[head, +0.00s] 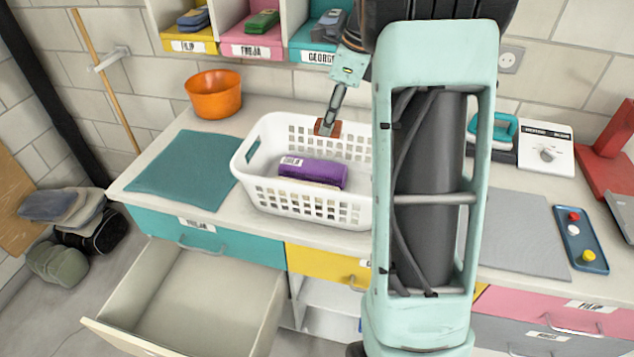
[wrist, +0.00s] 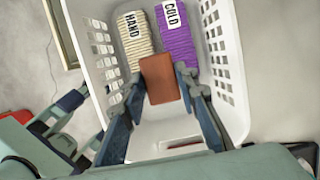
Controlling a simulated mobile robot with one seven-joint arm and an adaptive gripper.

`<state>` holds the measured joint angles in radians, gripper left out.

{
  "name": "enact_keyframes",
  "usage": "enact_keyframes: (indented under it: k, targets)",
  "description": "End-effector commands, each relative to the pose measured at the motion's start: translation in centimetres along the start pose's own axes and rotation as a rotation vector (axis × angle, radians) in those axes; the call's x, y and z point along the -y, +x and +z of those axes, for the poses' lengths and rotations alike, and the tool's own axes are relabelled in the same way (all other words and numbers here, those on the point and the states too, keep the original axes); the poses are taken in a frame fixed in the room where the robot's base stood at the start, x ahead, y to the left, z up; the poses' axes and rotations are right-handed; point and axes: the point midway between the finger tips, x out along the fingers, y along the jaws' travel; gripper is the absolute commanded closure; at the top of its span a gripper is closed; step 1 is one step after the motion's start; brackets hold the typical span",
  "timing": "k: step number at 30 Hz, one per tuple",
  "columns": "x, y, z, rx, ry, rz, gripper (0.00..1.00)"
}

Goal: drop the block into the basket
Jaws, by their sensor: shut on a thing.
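The reddish-brown block (head: 327,127) is held between the fingertips of my gripper (head: 334,108), over the far part of the white basket (head: 246,170). The wrist view shows the block (wrist: 160,79) between both fingers of my gripper (wrist: 161,82), with the basket (wrist: 82,40) around and below it. Inside the basket lie a purple folded towel (head: 312,172) labelled COLD and a cream towel (wrist: 137,45) labelled HAND. The basket's right end is hidden behind my arm in the head view.
A teal mat (head: 182,163) and an orange bowl (head: 213,94) are left of the basket on the counter. A drawer (head: 190,305) stands open below. Cubbies with folded items (head: 262,22) hang above. A grey mat (head: 525,235) and a blue tray (head: 581,240) are at right.

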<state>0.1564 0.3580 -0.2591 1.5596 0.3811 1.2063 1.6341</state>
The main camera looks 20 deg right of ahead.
Motion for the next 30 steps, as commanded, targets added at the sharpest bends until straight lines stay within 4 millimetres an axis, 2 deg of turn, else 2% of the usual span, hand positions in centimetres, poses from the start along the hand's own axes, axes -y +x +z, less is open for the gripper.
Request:
enact_keyframes:
  k: [8, 9, 14, 23, 26, 30]
  targets:
    - [0.0, 0.1, 0.0, 0.000, 0.000, -0.001, 0.92]
    - [0.0, 0.1, 0.0, 0.000, 0.000, 0.000, 0.68]
    - [0.0, 0.1, 0.0, 0.000, 0.000, 0.000, 0.51]
    - [0.0, -0.1, 0.0, 0.000, 0.000, -0.001, 0.51]
    - [0.1, -1.0, 0.0, 0.001, 0.000, -0.004, 0.51]
    - [0.2, -3.5, 0.0, 0.001, 0.000, -0.006, 0.51]
